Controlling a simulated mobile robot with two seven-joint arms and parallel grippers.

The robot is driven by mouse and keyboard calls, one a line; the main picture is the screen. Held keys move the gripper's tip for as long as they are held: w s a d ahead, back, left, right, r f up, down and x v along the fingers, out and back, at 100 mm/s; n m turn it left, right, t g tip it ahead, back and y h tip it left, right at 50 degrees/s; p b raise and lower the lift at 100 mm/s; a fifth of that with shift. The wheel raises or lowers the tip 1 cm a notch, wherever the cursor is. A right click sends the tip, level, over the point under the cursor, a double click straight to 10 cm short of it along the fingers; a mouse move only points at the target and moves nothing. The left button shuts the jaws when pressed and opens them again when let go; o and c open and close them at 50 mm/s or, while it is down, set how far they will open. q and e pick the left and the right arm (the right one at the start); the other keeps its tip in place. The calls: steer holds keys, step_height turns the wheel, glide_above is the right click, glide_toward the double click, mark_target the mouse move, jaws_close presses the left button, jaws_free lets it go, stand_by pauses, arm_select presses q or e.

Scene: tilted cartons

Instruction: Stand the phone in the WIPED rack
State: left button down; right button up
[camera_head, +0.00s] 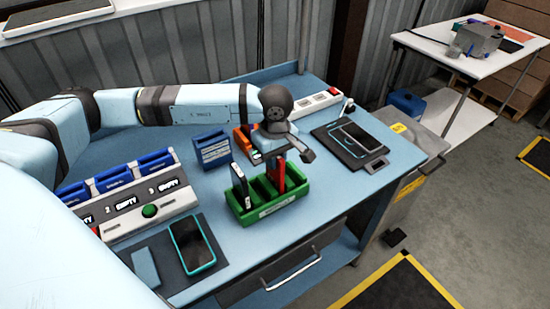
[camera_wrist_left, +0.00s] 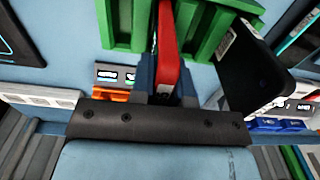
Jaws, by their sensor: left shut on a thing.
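My left gripper (camera_head: 281,156) is over the green rack (camera_head: 247,214) and shut on a red phone (camera_head: 278,174). The red phone is upright, and its lower end appears to be within a slot toward the right of the rack; whether it touches the bottom is hidden. In the left wrist view, the fingers (camera_wrist_left: 165,80) clasp the red phone (camera_wrist_left: 166,40) between the rack's green walls (camera_wrist_left: 205,35). A dark phone (camera_head: 240,186) stands in the rack's left part, leaning a little. The label on the rack's front is too small to read. My right gripper is not in view.
A teal-edged phone (camera_head: 191,243) lies on a dark mat at the front left. A grey station (camera_head: 135,205) with blue holders and a green button is at left.

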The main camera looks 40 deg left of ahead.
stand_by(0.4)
arm_select(q)
steer(key=c, duration=1)
jaws_free()
step_height(320, 180, up, 14)
steer(key=shift+f+b, duration=0.1)
steer(key=shift+b, duration=0.75)
step_height(320, 180, up, 7)
steer(key=p, duration=0.3)
steer(key=shift+s+f, duration=0.1)
